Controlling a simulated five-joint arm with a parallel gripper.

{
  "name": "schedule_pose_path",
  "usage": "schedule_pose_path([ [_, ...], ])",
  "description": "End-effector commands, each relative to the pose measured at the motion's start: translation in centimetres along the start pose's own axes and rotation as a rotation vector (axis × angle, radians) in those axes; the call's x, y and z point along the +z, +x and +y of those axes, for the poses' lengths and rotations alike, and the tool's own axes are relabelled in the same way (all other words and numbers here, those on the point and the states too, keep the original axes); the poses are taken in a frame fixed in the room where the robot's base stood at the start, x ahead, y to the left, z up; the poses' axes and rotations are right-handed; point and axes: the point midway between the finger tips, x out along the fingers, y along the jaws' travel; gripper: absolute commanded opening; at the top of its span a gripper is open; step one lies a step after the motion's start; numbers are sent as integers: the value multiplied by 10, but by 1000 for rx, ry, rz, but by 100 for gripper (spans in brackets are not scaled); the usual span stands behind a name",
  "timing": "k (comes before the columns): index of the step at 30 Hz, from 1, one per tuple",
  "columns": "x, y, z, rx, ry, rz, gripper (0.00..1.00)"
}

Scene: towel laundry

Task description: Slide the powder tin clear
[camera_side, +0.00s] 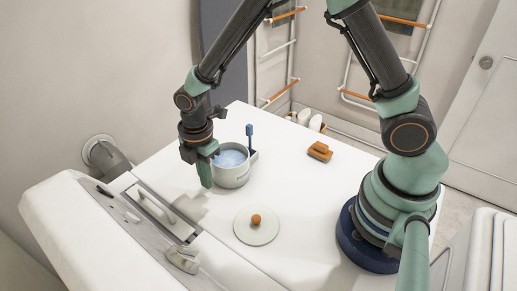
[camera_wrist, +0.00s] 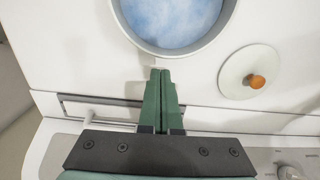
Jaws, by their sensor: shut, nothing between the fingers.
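The powder tin (camera_side: 234,179) is a round, pale grey open pot of light blue powder, standing upright on the white top. It also shows at the upper edge of the wrist view (camera_wrist: 213,39), partly cut off. In the wrist view my fingertips (camera_wrist: 160,71) lie just short of the tin's rim. I cannot tell whether they touch it.
A round pale lid with an orange knob (camera_side: 256,219) lies in front of the tin. An orange brush (camera_side: 320,151) lies at the right. A machine with a handle and a control panel (camera_side: 130,232) borders the top's left side. White top is clear between tin and brush.

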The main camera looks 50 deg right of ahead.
Motion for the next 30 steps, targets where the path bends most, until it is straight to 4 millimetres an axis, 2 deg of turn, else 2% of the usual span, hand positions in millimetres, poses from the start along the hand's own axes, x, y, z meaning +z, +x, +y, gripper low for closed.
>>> schedule_pose_path([
  [6,18,0,0,-1,0,0,0],
  [20,25,0,0,-1,1,0,0],
  [23,42,-1,0,-1,6,0,0],
  [30,108,0,0,-1,9,0,0],
])
